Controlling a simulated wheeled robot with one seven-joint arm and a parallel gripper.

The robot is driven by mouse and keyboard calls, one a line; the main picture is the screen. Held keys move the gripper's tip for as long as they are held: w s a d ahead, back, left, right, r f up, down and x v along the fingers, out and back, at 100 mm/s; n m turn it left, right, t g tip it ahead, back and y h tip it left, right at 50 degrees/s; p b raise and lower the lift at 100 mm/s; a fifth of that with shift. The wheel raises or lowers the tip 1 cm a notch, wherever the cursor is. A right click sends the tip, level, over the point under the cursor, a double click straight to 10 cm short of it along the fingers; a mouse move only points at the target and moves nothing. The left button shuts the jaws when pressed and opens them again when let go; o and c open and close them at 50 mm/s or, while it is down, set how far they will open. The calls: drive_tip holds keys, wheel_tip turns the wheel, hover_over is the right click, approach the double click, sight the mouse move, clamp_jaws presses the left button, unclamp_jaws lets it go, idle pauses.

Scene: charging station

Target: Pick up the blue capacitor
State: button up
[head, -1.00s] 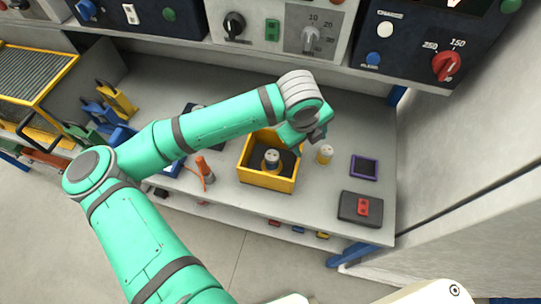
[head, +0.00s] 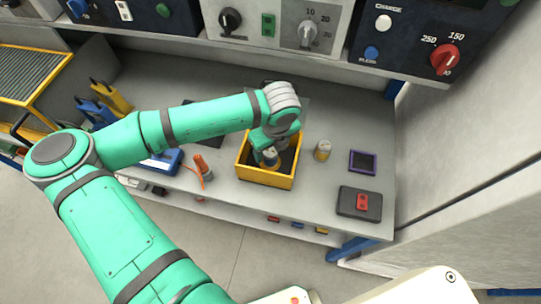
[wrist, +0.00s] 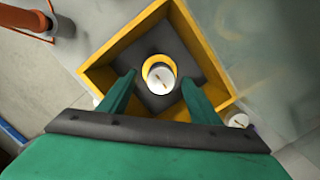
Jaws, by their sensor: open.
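A small round capacitor (head: 270,160) stands in the yellow bin (head: 262,179), with a pale top, a bluish-grey side and yellow around its base. From above in the wrist view, it shows as a white disc (wrist: 159,77) ringed in yellow on the bin's dark floor. My gripper (head: 266,147) is over the bin, pointing down, and partly hides the capacitor in the head view. In the wrist view, its two green fingers are open, one on each side of the capacitor, with gaps showing. Nothing is held. How far the fingertips are above the floor is hard to tell.
Another capacitor (head: 322,151), pale-topped and yellowish, stands right of the bin. A purple-framed square (head: 362,162) and a dark box with a red part (head: 360,203) lie further right. An orange tool (head: 203,168) stands left. The instrument panel (head: 290,22) overhangs the back.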

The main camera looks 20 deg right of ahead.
sight(271, 152)
drive_tip(key=shift+w+d+f, duration=0.1)
drive_tip(key=shift+f, duration=1)
drive_tip(key=shift+w+f, duration=0.1)
drive_tip(key=shift+f, duration=1)
drive_tip(key=c, duration=1.3)
drive_tip(key=shift+r, duration=0.1)
